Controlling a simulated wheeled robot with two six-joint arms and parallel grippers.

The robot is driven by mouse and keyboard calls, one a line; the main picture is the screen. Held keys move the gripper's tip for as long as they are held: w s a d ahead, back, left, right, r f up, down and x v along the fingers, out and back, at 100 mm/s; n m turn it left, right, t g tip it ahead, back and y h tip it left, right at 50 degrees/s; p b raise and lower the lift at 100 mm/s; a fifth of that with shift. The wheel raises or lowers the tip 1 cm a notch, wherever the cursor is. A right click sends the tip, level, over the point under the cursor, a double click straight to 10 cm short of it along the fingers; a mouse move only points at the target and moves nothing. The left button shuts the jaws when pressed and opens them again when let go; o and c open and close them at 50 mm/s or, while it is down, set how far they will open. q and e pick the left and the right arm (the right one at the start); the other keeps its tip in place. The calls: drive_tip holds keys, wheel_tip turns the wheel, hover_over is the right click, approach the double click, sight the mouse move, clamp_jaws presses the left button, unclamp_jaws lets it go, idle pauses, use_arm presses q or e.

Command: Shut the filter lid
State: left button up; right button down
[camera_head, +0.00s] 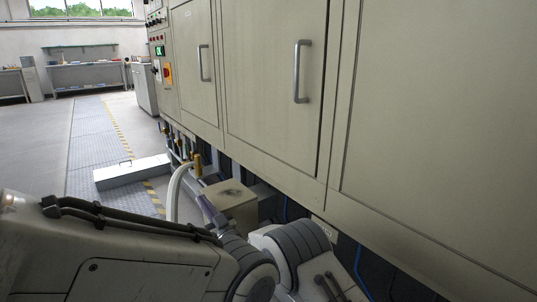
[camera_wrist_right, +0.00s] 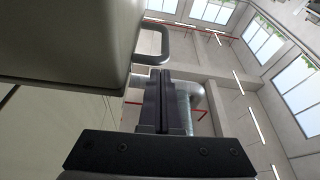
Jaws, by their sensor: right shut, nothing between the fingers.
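In the right wrist view my right gripper (camera_wrist_right: 162,100) is shut and empty, its two dark fingers pressed together. Just beyond the fingertips is a grey bar handle (camera_wrist_right: 155,42), on the edge of a pale beige body (camera_wrist_right: 65,35) that fills the upper left. I cannot tell for sure whether this is the filter lid, or whether the fingers touch the handle. My left gripper is not in view.
The furnace cabinet (camera_head: 270,75) with handled doors runs along the right. A white hose (camera_head: 174,190) with a brass fitting (camera_head: 198,164) rises left of the small box.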

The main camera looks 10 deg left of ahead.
wheel_tip(320, 180, down, 2)
drive_tip(key=shift+s+f+b, duration=0.1)
drive_tip(key=shift+b, duration=0.35)
drive_tip(key=shift+f, duration=0.2)
